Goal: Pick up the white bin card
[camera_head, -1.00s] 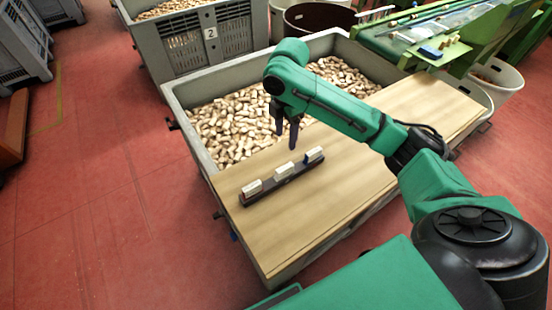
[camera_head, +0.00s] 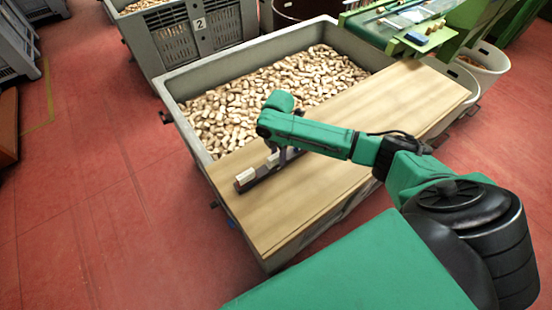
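A dark narrow holder (camera_head: 258,177) lies on the wooden board and carries small upright cards. One white card (camera_head: 245,175) stands at its left end, and another white card (camera_head: 272,159) stands near its middle. The holder's right part, where a blue-and-white card showed earlier, is mostly hidden behind my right arm. My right gripper (camera_head: 282,157) is low over the holder, close to the middle card. Its fingers are mostly covered by the wrist, so I cannot tell whether they are open or touch a card. My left gripper is out of view.
The wooden board (camera_head: 300,205) lies across the near part of a grey bin (camera_head: 178,106) full of cork stoppers. Another grey bin (camera_head: 155,45) marked 2 stands behind. A green conveyor machine (camera_head: 445,38) is at the back right. Red floor is clear at left.

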